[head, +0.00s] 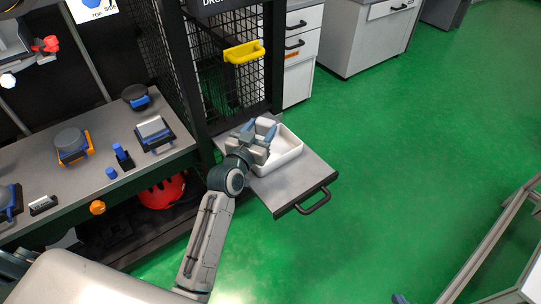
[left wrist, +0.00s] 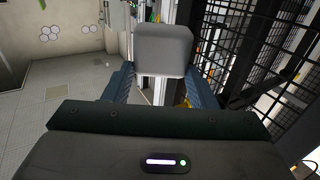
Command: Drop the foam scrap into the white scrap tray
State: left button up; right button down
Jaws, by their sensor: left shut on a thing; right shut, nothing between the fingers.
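The foam scrap is a grey block (head: 263,124), held between the blue fingers of my left gripper (head: 260,129). In the left wrist view the foam scrap (left wrist: 163,50) sits between the fingertips of the left gripper (left wrist: 160,80), its near face clear. The white scrap tray (head: 289,156) is a shallow open box on a grey pull-out shelf. In the head view the gripper and scrap overlap the tray's left, far part; their height above it is hard to judge. Only a blue tip of my right gripper (head: 400,298) shows at the bottom edge.
The grey pull-out shelf (head: 278,191) has a dark handle (head: 314,203) at its front. A black mesh tower with a yellow handle (head: 244,52) stands behind it. A grey bench (head: 62,193) with several blue and grey parts is at left.

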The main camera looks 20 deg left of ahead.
pick_arm(q)
jog(key=shift+f, duration=0.1)
jog(key=o, duration=1)
jog(key=shift+o, duration=0.2)
jog(key=shift+s, duration=0.1)
jog(key=s+a, duration=0.1)
jog(key=s, duration=0.9)
jog(key=shift+s+a, duration=0.25)
jog(key=shift+s, duration=0.05)
